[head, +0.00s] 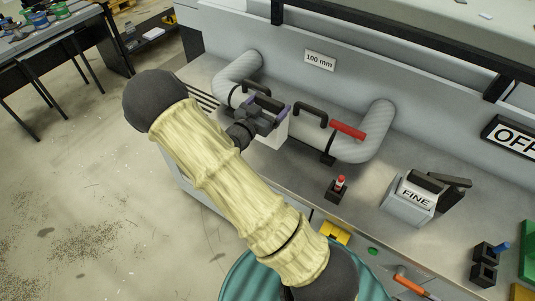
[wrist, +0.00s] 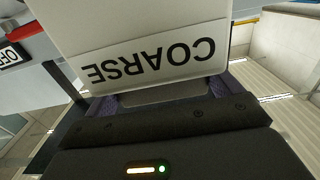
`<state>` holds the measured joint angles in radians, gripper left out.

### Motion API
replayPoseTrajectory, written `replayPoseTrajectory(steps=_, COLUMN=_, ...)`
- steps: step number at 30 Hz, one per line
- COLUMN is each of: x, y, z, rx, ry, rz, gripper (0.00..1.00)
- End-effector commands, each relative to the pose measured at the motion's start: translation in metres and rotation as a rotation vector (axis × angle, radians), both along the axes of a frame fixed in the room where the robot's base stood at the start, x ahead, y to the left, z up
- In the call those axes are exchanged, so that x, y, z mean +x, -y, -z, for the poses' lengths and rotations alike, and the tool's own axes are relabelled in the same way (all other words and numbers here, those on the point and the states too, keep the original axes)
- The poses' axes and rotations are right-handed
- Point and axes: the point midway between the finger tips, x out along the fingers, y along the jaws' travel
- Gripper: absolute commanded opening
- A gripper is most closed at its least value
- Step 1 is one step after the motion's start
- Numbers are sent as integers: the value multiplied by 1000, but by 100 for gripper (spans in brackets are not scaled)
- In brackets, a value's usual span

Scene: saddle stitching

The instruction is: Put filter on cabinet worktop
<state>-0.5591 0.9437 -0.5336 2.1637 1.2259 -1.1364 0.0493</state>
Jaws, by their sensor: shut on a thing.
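The pale filter block (head: 275,135) is between two grey pipe sections over the cabinet worktop (head: 302,172). The wrist view shows its label reading COARSE upside down on the filter face (wrist: 150,62). My gripper (head: 268,108) is shut on this filter from above; its purple-lined fingers show at both sides of it. I cannot tell whether the filter is seated in the pipe line or just clear of it. A second filter, labelled FINE (head: 412,203), stands on the worktop to the right, with a dark handle on top.
A red-handled lever (head: 347,131) and black handles (head: 310,112) stand close right of the gripper. A red-topped switch (head: 339,186) stands on the worktop. Bare worktop lies between this switch and the FINE filter. Black blocks (head: 486,262) are at the far right.

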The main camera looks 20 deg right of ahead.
Motion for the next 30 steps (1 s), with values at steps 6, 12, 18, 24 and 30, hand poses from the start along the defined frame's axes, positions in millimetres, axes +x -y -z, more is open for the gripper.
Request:
replayPoseTrajectory(steps=6, x=0, y=-1, z=9, rx=-3, ry=-1, rz=-2, gripper=40)
replayPoseTrajectory(steps=12, x=1, y=-2, z=37, rx=-3, ry=-3, rz=-4, gripper=40)
replayPoseTrajectory(steps=18, x=1, y=-2, z=56, rx=-2, ry=2, rz=-4, gripper=40)
replayPoseTrajectory(steps=24, x=1, y=-3, z=58, rx=-1, ry=4, rz=-5, gripper=40)
replayPoseTrajectory(steps=30, x=1, y=-3, z=61, rx=-2, ry=2, rz=-6, gripper=40)
